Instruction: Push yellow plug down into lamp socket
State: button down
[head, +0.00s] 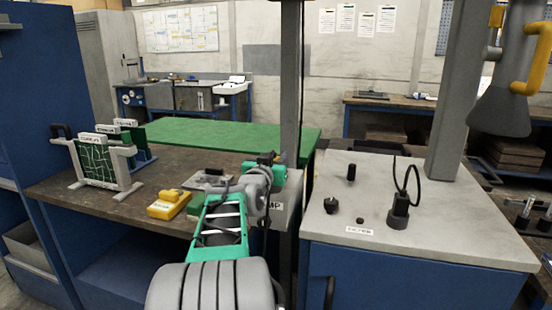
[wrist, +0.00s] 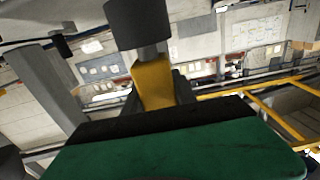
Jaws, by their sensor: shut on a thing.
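My gripper (head: 268,160) is at the end of my green and grey arm, above the right end of the brown bench, by a label that ends in "MP". In the wrist view my gripper (wrist: 157,98) has its dark fingers shut on the yellow plug (wrist: 152,82). A grey and black cylinder (wrist: 139,25) adjoins the plug's far end; I cannot tell whether it is part of the plug or the socket. The plug cannot be made out in the head view. The lamp socket cannot be made out for certain, as my arm covers that area.
A grey-topped blue cabinet (head: 470,245) on the right carries small black parts and a black connector with a looped cable (head: 398,212). A grey post (head: 291,90) stands close behind my gripper. A yellow device (head: 168,205) and a circuit board in a stand (head: 97,165) are left.

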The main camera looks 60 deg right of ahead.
jog(key=shift+f+b, duration=0.5)
jog(key=shift+f, duration=0.05)
jog(key=c, duration=0.9)
grip_release()
jog(key=shift+a, duration=0.1)
jog(key=a, duration=0.2)
jog(key=s+a, duration=0.1)
jog(key=a, duration=0.4)
jog(key=shift+s+a+b, duration=0.15)
jog(key=shift+a+b, duration=0.1)
jog(key=shift+b, duration=0.15)
